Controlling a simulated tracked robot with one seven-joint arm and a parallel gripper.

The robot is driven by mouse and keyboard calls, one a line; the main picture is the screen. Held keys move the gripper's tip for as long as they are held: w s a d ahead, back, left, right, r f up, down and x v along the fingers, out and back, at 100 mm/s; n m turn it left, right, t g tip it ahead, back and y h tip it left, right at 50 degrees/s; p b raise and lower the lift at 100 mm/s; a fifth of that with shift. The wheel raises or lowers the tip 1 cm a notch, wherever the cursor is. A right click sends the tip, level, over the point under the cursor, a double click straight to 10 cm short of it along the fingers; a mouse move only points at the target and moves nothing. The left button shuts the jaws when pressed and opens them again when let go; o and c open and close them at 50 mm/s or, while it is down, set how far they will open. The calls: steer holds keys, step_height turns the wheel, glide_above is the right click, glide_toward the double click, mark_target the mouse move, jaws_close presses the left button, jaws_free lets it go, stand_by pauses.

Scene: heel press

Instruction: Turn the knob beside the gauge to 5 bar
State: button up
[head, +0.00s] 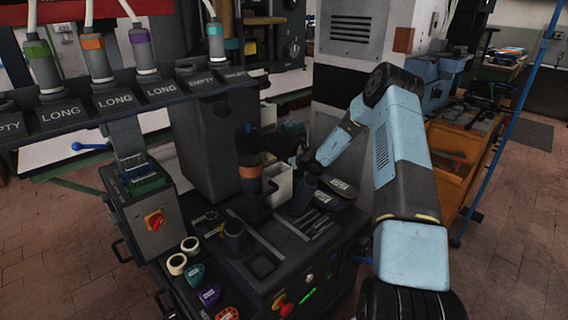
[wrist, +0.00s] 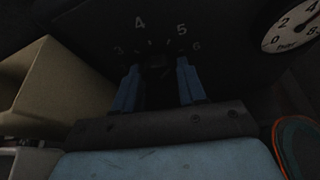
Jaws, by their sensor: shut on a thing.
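In the wrist view a dark knob (wrist: 157,63) sits on a dark panel, below a printed scale (wrist: 160,36) with the numbers 3, 4, 5 and 6. My gripper (wrist: 157,82) has its two blue fingers on either side of the knob and is shut on it. No pointer mark on the knob can be made out. The round white gauge (wrist: 288,27), marked in bar, is at the upper right and cut by the picture's edge; its reading is unclear. In the head view my arm reaches down behind the press, and the knob is hidden.
A beige bin-like part (wrist: 75,75) stands close to the left of the fingers. An orange and green edged object (wrist: 297,145) is at the lower right. In the head view the press console (head: 255,255) carries several buttons and coloured parts, with labelled rack slots (head: 115,100) at the left.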

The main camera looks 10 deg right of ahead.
steer(key=shift+n+h, duration=0.3)
steer(key=shift+n, duration=0.2)
steer(key=o, duration=1.1)
steer(key=shift+c, duration=0.2)
steer(key=shift+s+d, duration=0.1)
steer(key=v, duration=1.3)
steer(key=shift+s, duration=0.35)
